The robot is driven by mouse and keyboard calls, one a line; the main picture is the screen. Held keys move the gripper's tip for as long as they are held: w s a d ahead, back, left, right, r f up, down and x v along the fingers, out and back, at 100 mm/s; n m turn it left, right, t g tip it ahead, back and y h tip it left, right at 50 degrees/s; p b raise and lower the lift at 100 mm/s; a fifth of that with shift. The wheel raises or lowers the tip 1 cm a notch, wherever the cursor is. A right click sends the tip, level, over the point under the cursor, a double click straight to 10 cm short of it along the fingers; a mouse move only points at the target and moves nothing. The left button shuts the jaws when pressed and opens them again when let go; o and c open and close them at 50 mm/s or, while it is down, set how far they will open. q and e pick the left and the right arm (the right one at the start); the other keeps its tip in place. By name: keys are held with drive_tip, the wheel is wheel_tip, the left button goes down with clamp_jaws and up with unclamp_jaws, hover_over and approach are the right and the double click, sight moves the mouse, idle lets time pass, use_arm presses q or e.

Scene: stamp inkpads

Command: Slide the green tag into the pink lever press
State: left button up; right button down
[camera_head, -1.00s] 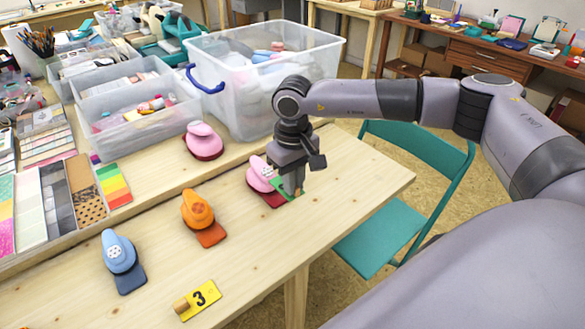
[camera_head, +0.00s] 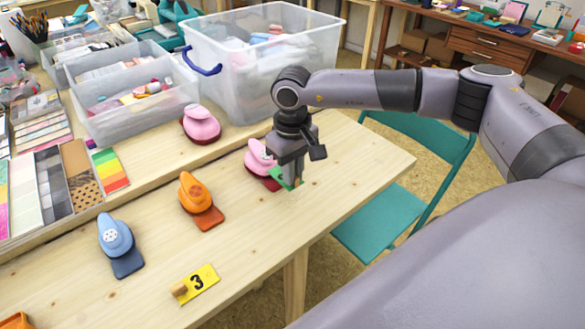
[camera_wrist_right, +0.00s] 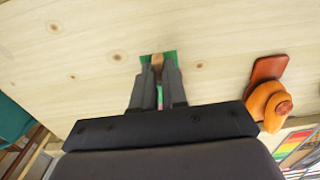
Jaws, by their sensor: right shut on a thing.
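The pink lever press (camera_head: 259,157) with a dark red base stands on the wooden table, left of my right gripper. My right gripper (camera_head: 297,182) points down at the table and is shut on the green tag (camera_head: 284,179). The tag's green plate shows at the left of the fingers, close to the press's base; I cannot tell whether it touches or enters it. In the right wrist view, the fingers (camera_wrist_right: 157,72) hold the tag's wooden grip (camera_wrist_right: 157,61), with green (camera_wrist_right: 171,56) around it. The press is mostly hidden there. My left gripper is not in view.
A second pink press (camera_head: 200,124) stands behind. An orange press (camera_head: 194,191) and a blue press (camera_head: 114,235) stand to the left. A yellow tag marked 3 (camera_head: 203,281) lies in front. Clear bins (camera_head: 262,70) are behind. Bare table lies right of the gripper.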

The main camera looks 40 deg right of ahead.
drive_tip(key=shift+f+b, duration=0.6)
drive_tip(key=shift+f, duration=0.35)
drive_tip(key=shift+f+b, duration=0.6)
drive_tip(key=shift+f, duration=0.25)
drive_tip(key=shift+w+a+b, duration=0.15)
drive_tip(key=shift+w+b, duration=0.75)
drive_tip(key=shift+w, duration=1.05)
drive_tip(key=shift+r, duration=0.1)
drive_tip(key=c, duration=1.1)
unclamp_jaws()
drive_tip(key=shift+r+p, duration=2.45)
drive_tip(key=shift+r, duration=1.05)
